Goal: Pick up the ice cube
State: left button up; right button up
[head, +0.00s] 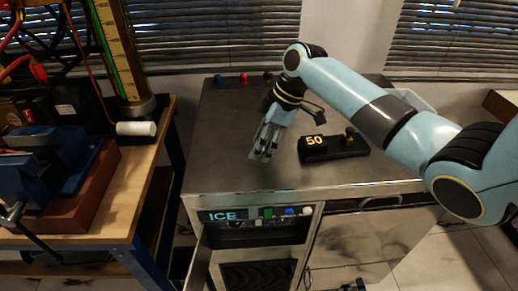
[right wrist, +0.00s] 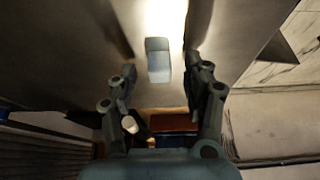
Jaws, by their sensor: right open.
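The ice cube (right wrist: 158,60) is a small pale blue-white block in the right wrist view. It lies on a grey metal surface, in line with the gap between my right gripper's fingers. I cannot make it out clearly in the head view, where the gripper covers that spot. My right gripper (head: 263,153) points down over the steel counter (head: 232,120), left of the black block marked 50. It is open, with its two fingers apart on either side of the cube's line in the right wrist view (right wrist: 160,72). Contact is not visible. My left gripper is not in view.
A black block marked 50 (head: 335,147) stands right of the gripper on the counter. An ICE panel (head: 222,216) with coloured parts is on the counter front. A wooden bench (head: 150,175) with a white cylinder (head: 136,129) stands left. The counter's left part looks clear.

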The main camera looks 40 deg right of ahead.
jog(key=shift+f, duration=0.1)
jog(key=shift+c, duration=0.3)
jog(key=c, duration=0.8)
